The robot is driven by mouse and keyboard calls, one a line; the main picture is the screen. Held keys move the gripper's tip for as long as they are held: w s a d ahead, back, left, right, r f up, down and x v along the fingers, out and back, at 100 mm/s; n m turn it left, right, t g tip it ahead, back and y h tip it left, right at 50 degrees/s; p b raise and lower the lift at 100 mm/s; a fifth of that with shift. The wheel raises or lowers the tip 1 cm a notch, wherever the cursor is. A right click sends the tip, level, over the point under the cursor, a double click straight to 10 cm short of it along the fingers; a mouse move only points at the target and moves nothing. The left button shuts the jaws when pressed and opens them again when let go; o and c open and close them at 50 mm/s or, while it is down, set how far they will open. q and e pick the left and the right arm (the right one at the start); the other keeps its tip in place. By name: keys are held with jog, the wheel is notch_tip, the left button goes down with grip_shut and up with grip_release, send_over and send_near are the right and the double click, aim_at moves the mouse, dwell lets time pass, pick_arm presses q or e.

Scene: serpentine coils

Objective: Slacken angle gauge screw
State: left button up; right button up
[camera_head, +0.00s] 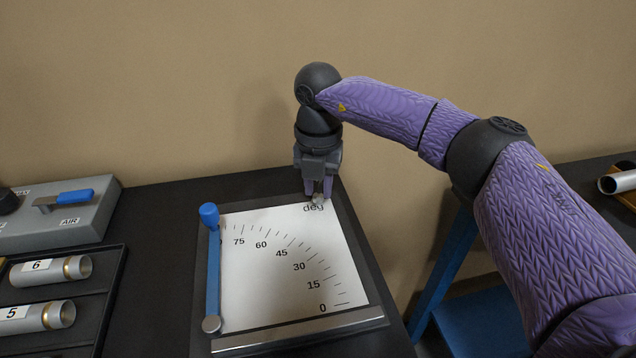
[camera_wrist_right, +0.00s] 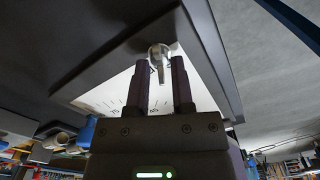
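The angle gauge (camera_head: 262,262) is a dark-framed board with a white degree scale, lying on the dark table. Its blue arm (camera_head: 214,270) stands along the left side, with a blue knob at the top and a grey pivot at the bottom. A small metallic screw (camera_head: 318,199) sits at the gauge's upper right, by the "deg" mark. In the wrist view the screw (camera_wrist_right: 161,70) shows a round head and a narrow tab. My right gripper (camera_head: 319,191) points down over it, fingers apart on either side, with gaps beside the tab. My left gripper is out of view.
A grey box (camera_head: 90,215) with a blue-handled lever stands at the left. Before it a dark tray (camera_head: 110,290) holds numbered metal cylinders (camera_head: 45,270). A blue stand (camera_head: 485,320) and another table with a metal tube (camera_head: 617,182) are at the right.

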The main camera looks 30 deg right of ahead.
grip_shut()
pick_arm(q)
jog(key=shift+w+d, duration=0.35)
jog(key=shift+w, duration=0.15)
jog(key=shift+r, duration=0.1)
